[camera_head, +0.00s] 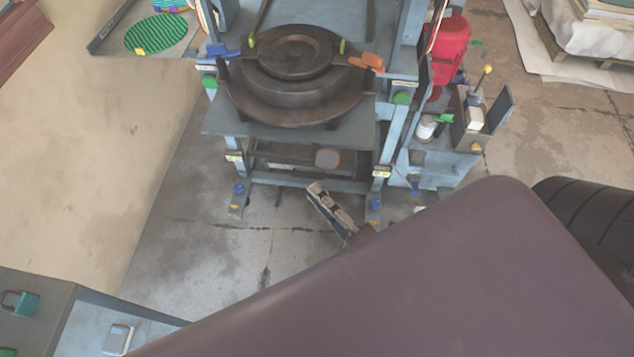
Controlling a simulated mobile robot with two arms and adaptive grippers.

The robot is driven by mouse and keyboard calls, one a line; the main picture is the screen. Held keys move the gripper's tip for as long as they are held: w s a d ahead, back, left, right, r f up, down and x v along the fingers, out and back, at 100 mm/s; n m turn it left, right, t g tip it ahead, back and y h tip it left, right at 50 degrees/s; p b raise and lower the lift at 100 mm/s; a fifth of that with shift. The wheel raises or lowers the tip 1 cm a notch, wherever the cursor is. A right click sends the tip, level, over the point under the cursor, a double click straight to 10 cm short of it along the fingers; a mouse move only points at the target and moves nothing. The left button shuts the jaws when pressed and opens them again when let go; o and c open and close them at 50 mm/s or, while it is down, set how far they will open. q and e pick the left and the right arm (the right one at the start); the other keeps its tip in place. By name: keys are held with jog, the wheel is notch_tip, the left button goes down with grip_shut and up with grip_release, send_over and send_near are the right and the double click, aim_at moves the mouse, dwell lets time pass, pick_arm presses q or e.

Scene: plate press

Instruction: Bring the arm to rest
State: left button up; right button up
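My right gripper (316,190) shows small near the middle of the view, past the edge of my large purple-brown arm link. It points up and to the left, over the concrete floor in front of the plate press (290,110). Nothing can be made out held in it. Its fingers are too small to tell whether they are apart or together. The press has a dark round plate (300,95) on its blue-grey frame. The gripper looks apart from the press. My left gripper is not in view.
An orange handle (367,62) and a blue one (222,50) flank the plate. A red motor-like unit (450,48) and a side shelf (440,160) stand at right. A green disc (156,33) lies on a tray at upper left. Open floor (200,250) lies at lower left.

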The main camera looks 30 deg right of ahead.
jog(key=s+f+m+g+h, duration=0.1)
jog(key=s+f+m+g, duration=0.15)
jog(key=f, duration=0.75)
jog(key=s+f+m+g, duration=0.2)
jog(key=f+m+g, duration=0.15)
jog(key=f, duration=0.65)
jog(key=s+f+m+g+h, duration=0.1)
jog(key=s+f+m+g, duration=0.15)
jog(key=f, duration=0.65)
jog(key=s+d+f+m+g, duration=0.3)
jog(key=s+f+m+g, duration=0.1)
jog(key=s+f, duration=0.5)
jog(key=s+d+f+m+g+h, duration=0.1)
jog(key=s+d+f+m+g, duration=0.2)
jog(key=s+f, duration=0.6)
jog(key=s+m+g, duration=0.1)
jog(key=s+m, duration=0.1)
jog(key=s, duration=0.2)
jog(key=shift+f, duration=0.15)
jog(key=shift+s+d, duration=0.1)
jog(key=shift+s, duration=0.05)
